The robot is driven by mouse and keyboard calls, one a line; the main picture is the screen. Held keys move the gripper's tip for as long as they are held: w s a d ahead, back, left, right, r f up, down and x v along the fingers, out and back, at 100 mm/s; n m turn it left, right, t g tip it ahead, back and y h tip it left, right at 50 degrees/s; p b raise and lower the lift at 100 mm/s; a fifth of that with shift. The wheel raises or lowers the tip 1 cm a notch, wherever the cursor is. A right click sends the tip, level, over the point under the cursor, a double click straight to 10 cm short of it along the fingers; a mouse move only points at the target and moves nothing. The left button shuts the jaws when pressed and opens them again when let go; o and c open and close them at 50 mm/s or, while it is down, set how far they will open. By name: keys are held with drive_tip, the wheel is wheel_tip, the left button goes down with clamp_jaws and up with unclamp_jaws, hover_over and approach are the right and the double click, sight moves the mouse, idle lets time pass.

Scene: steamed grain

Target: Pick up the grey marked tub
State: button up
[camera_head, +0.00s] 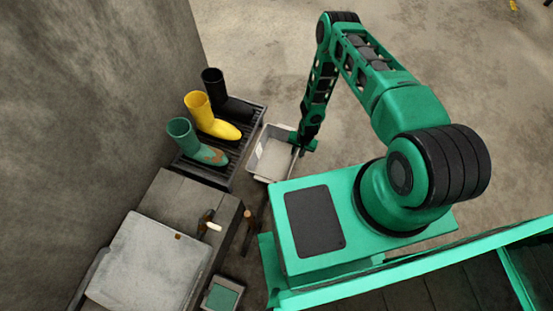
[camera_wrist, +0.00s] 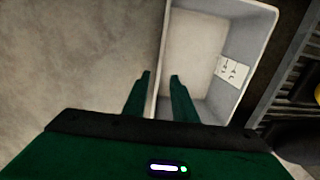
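The grey tub (camera_head: 272,158) stands on the floor, open at the top and looking empty, between the boot rack and my base. In the wrist view the tub (camera_wrist: 197,50) shows a white label with dark marks on its right inner wall. My gripper (camera_head: 303,145) is at the tub's right side in the head view. In the wrist view my gripper (camera_wrist: 160,75) is open, with one finger outside the tub's near-left wall and the other inside. The wall's rim runs between the fingers, with gaps visible. The depth of the fingers is hard to tell.
A dark slatted rack (camera_head: 231,174) beside the tub holds black (camera_head: 232,106), yellow (camera_head: 215,125) and green (camera_head: 205,152) boots. A bench (camera_head: 170,190) with a pale slab (camera_head: 150,265) stands lower left. A small green-topped tray (camera_head: 222,297) is nearby. Open floor lies beyond the tub.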

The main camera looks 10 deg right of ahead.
drive_tip(key=shift+w+a+f, duration=0.15)
drive_tip(key=shift+f, duration=1.7)
drive_tip(key=shift+w+a+f, duration=0.1)
drive_tip(key=shift+f, duration=1.75)
clamp_jaws()
